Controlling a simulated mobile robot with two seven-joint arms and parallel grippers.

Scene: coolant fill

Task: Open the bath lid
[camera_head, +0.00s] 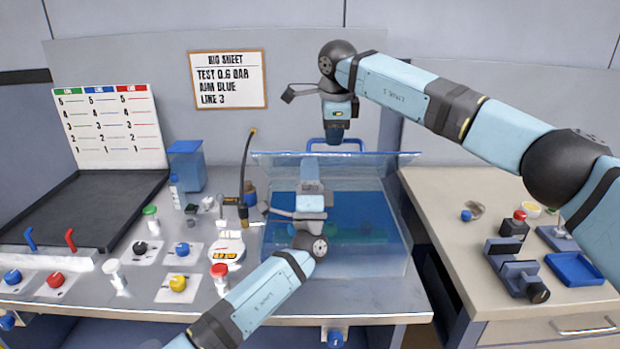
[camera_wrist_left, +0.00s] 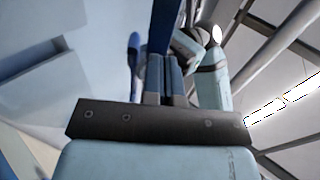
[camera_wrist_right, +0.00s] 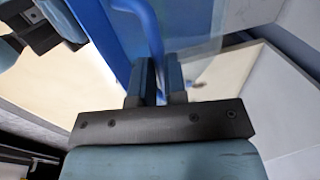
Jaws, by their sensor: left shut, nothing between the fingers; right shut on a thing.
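The bath (camera_head: 390,262) is a clear tank with blue liquid, at the middle of the bench. Its clear lid (camera_head: 400,162) appears tilted up at the back, with a blue bar handle (camera_head: 355,142) at its far edge. My right gripper (camera_head: 336,138) points down and is shut on this handle; the blue handle (camera_wrist_right: 146,30) runs between its fingers in the right wrist view. My left gripper (camera_head: 310,165) is shut and empty, in front of the lid and above the bath in the picture. Its closed fingers (camera_wrist_left: 163,75) show in the left wrist view.
A black hose (camera_head: 246,160) stands left of the bath. Knobs, bottles and a blue container (camera_head: 186,165) occupy the bench's left side. A side table (camera_head: 440,200) on the right holds a dark fixture (camera_head: 515,265) and a blue tray (camera_head: 575,269).

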